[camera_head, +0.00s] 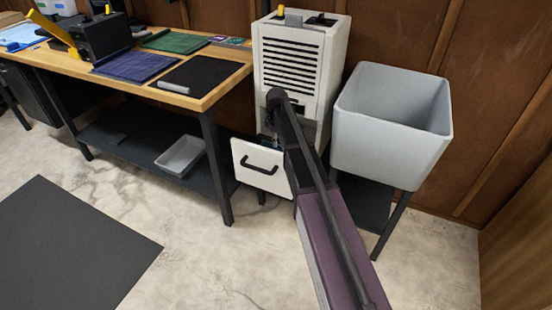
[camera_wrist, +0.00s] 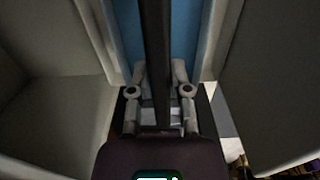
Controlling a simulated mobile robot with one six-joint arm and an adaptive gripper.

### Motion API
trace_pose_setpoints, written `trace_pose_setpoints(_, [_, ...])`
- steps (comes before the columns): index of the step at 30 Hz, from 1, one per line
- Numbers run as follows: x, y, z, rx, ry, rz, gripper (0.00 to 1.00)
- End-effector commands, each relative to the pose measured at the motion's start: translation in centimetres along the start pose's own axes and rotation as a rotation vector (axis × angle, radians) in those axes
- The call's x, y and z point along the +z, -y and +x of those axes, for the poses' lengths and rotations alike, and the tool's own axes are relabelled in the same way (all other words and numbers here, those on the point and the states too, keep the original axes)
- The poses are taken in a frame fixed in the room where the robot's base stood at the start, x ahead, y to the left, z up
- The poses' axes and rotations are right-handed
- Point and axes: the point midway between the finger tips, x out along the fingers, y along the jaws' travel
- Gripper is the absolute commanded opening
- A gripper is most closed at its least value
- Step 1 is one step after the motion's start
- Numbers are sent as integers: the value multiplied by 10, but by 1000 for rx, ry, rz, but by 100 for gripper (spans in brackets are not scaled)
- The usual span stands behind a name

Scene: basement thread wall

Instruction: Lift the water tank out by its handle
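The white dehumidifier (camera_head: 291,62) with dark louvres stands against the wall in the head view. A white front panel (camera_head: 249,154) with a black handle (camera_head: 262,166) stands out at its lower front, left of my arm. My arm hides most of the machine's lower opening, and my gripper is hidden there. In the wrist view, the two fingers of my gripper (camera_wrist: 160,86) lie either side of a dark bar (camera_wrist: 155,40). A blue surface (camera_wrist: 127,30) shows behind the bar, between pale walls. I cannot tell whether the fingers touch the bar, nor whether it is the tank's handle.
A deep grey sink (camera_head: 376,133) stands close on the right of the machine. A wooden workbench (camera_head: 221,88) with mats stands on the left, with a grey tray (camera_head: 181,156) on its lower shelf. A dark mat (camera_head: 70,250) lies on open floor at the front left.

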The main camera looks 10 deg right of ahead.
Motion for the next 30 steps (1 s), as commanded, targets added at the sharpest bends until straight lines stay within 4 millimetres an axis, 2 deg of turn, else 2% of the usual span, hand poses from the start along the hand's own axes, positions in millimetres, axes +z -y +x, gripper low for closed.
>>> trace_pose_setpoints(17, [0,0,-3,0,0,0,0])
trace_pose_setpoints(30, [0,0,-29,0,0,-1,0])
